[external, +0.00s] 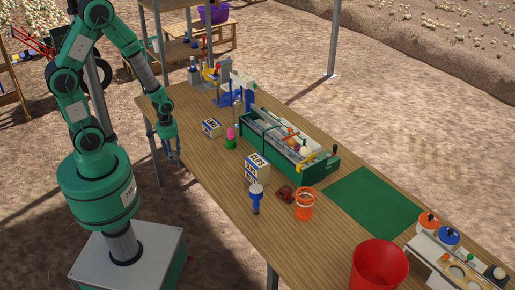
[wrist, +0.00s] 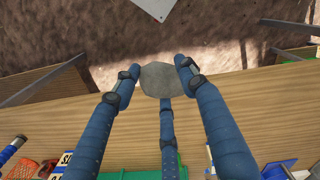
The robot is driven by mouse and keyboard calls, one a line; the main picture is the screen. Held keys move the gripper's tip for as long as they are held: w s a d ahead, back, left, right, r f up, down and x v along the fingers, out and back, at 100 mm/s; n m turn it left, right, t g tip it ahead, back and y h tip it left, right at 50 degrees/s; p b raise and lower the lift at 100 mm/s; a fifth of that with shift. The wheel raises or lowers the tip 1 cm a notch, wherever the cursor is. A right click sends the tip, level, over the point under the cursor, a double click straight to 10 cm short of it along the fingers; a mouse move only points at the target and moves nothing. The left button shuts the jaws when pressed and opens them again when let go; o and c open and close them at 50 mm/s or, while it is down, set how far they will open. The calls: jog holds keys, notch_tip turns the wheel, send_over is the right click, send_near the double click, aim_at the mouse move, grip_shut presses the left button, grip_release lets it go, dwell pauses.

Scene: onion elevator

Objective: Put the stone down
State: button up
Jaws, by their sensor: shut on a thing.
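A grey, rounded stone (wrist: 160,79) sits between the blue fingertips of my gripper (wrist: 158,82) in the wrist view. The fingers are shut on it from the left, the right and below in the picture. In the external view my gripper (external: 173,153) hangs at the left long edge of the wooden table (external: 185,115). The stone cannot be made out there. In the wrist view the stone overlaps the table's edge, with ground beyond it. I cannot tell its exact height above the table.
A green mat (external: 374,202) lies bare. The wood near my gripper is clear.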

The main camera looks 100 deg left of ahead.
jog(key=b, duration=0.2)
send_over(203, 156)
jog(key=shift+f, duration=0.75)
jog(key=shift+f+b, duration=0.75)
jog(key=shift+f, duration=1)
jog(key=shift+f, duration=0.15)
jog(key=o, duration=1.5)
jog(key=shift+c, duration=0.2)
jog(key=shift+s, duration=0.1)
notch_tip(203, 156, up, 12)
jog(key=p, duration=0.3)
jog(key=shift+r, duration=0.2)
